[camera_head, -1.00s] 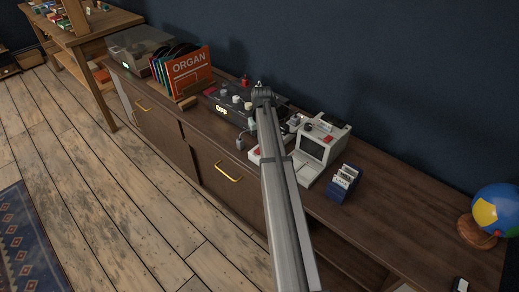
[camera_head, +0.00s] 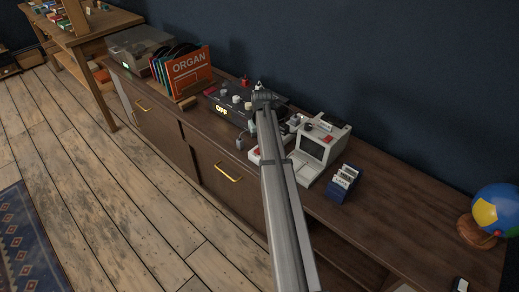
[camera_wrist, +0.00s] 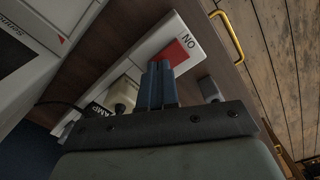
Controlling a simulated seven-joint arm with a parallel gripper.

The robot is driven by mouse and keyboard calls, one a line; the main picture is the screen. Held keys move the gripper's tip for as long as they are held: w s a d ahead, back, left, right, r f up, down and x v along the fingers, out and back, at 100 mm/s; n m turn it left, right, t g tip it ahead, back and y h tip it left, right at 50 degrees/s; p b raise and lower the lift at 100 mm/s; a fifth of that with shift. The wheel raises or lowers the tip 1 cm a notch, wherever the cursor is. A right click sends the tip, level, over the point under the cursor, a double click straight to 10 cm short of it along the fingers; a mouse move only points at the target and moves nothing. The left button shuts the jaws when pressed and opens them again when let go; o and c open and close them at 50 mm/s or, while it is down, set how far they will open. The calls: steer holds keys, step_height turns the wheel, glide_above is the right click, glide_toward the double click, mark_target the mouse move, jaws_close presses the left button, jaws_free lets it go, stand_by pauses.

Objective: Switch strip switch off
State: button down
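The white power strip (camera_wrist: 187,33) runs diagonally through the wrist view. Its red rocker switch (camera_wrist: 176,53) sits beside the printed word ON. My gripper (camera_wrist: 159,66) has its dark blue fingers together with nothing between them. The fingertips overlap the edge of the red switch in this view; I cannot tell whether they touch it. A pale plug (camera_wrist: 124,94) sits on the strip beside the fingers, near a LAMP label. In the head view the strip (camera_head: 254,155) is mostly hidden behind my arm, and my fingertips are hidden.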

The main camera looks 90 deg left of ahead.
steer(key=shift+f, duration=0.15)
steer(key=shift+r, duration=3.5)
